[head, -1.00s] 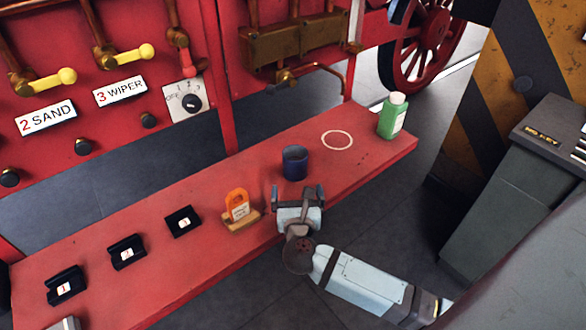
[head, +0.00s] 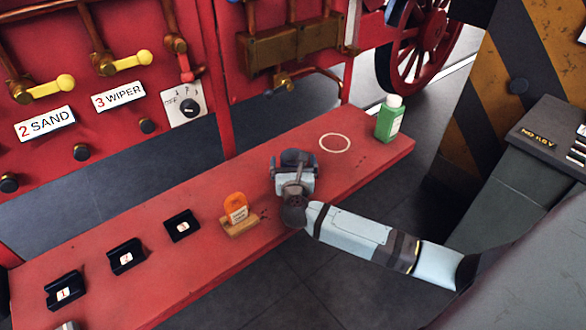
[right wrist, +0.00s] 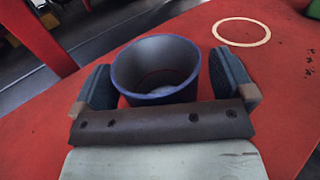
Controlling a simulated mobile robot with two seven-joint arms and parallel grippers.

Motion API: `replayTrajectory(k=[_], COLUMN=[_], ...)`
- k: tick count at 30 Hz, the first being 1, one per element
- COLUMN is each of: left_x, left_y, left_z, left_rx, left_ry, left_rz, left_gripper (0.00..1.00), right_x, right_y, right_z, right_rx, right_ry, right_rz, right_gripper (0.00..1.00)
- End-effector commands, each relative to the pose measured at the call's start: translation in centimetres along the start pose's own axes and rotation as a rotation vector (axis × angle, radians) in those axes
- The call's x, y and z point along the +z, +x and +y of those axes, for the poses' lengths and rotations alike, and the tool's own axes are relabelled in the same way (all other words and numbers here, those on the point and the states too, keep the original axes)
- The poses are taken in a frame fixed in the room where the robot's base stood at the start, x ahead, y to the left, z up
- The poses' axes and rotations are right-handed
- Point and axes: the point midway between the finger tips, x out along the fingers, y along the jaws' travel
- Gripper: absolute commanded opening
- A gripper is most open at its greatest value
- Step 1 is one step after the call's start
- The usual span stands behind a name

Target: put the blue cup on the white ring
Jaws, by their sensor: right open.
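The blue cup (right wrist: 155,72) stands upright on the red bench, between the two open fingers of my right gripper (right wrist: 162,88) in the right wrist view. A gap shows at the right finger; the left finger is close to the cup's wall. In the head view my right gripper (head: 293,162) covers most of the cup. The white ring (head: 334,143) is a thin circle on the bench, to the right of and beyond the cup; it also shows in the right wrist view (right wrist: 241,32), empty. My left gripper is not clearly in view.
The red bench (head: 190,270) carries a green bottle (head: 389,118) just right of the ring, an orange tag on a wooden stand (head: 236,210) left of my gripper, and several black holders (head: 182,225). The red panel with yellow levers rises behind. Bench space between cup and ring is clear.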

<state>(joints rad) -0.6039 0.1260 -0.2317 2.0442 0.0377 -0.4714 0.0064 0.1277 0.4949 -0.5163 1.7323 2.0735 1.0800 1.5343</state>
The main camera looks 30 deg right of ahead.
Motion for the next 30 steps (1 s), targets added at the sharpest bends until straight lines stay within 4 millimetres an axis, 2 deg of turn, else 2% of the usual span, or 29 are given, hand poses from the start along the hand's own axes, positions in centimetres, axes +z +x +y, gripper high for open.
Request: replayTrajectory(k=[3, 10, 12, 19, 23, 26, 30], left_x=[0.0, -0.1, -0.1, 0.0, -0.1, -0.1, -0.4], left_y=[0.0, 0.1, 0.1, 0.0, -0.1, -0.2, -0.5], left_z=[0.2, 0.5, 0.6, 0.4, 0.3, 0.1, 0.0], left_rx=[0.001, 0.003, 0.003, 0.003, 0.003, 0.002, 0.001], left_ry=[-0.006, -0.015, -0.015, -0.010, -0.004, 0.003, 0.009], left_rz=[0.001, 0.002, 0.002, 0.001, -0.001, -0.001, 0.003], left_gripper=[0.43, 0.43, 0.43, 0.43, 0.43, 0.43, 0.43], right_x=[0.0, 0.0, 0.0, 0.1, 0.9, 2.0, 4.9], right_y=[0.0, -0.1, -0.1, -0.1, -0.1, -0.1, -0.1], right_z=[0.0, 0.0, 0.0, 0.0, 0.0, 0.0, 0.0], right_rx=[0.000, 0.000, 0.000, 0.000, 0.000, 0.001, 0.001], right_ry=[0.000, 0.000, 0.001, 0.001, 0.004, 0.004, 0.007], right_rz=[0.000, 0.000, 0.000, 0.000, 0.000, 0.001, -0.001], right_gripper=[0.98, 0.45, 0.41, 0.41, 0.41, 0.41, 0.41])
